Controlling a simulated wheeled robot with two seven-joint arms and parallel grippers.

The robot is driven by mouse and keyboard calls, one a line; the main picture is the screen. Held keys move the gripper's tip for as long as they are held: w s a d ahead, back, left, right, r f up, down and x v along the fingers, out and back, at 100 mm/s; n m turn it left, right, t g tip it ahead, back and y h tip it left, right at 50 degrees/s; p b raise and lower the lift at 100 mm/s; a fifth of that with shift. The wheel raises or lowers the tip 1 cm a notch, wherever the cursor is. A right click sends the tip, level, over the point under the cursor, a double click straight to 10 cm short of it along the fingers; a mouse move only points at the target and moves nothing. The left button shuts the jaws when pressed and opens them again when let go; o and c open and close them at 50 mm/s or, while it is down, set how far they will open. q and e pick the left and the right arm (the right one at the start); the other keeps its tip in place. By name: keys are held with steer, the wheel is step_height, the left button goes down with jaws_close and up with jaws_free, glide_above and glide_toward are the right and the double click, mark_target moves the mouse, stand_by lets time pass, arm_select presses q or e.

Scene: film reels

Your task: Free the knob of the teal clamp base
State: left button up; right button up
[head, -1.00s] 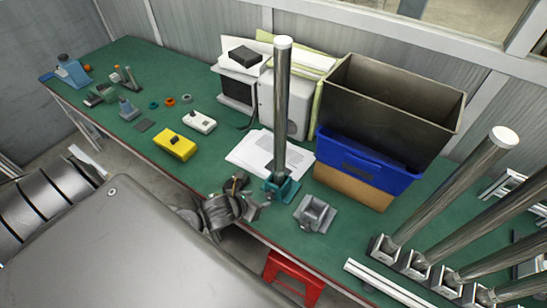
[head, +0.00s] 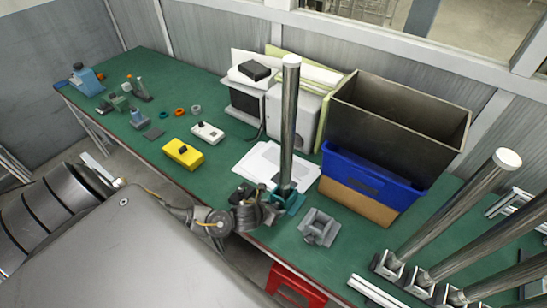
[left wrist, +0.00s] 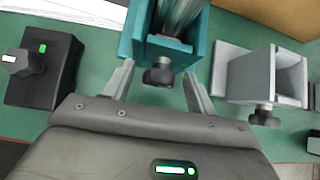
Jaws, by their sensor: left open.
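The teal clamp base (head: 293,203) stands near the table's front edge and holds an upright metal post (head: 289,120). In the left wrist view the teal base (left wrist: 196,48) is at the top middle. Its dark knob (left wrist: 158,76) faces me. My left gripper (left wrist: 158,74) is open, with one finger on each side of the knob and a visible gap to each. In the head view my left gripper (head: 270,208) is at the base's front left, and the knob is hidden there. My right gripper is not in view.
A grey clamp base (head: 318,228) with its own knob (left wrist: 263,115) stands just right of the teal one. A dark box with a green light (left wrist: 45,68) is close on the left. White papers (head: 262,160) lie behind; a blue bin (head: 368,175) stands back right.

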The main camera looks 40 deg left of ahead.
arm_select(q)
steer(key=c, duration=1)
steer(key=shift+d, duration=0.15)
steer(key=shift+a, duration=0.2)
steer(key=shift+a+f+n+h+b, duration=0.2)
steer(key=shift+n+h+b, duration=0.5)
steer(key=shift+h, duration=0.5)
steer(key=shift+a+n+h+b, duration=0.15)
steer(key=shift+n+h+b, duration=0.45)
steer(key=shift+h+b, duration=0.6)
steer(key=shift+t+b, duration=0.3)
steer(key=shift+b, duration=0.05)
steer(key=shift+h, duration=0.3)
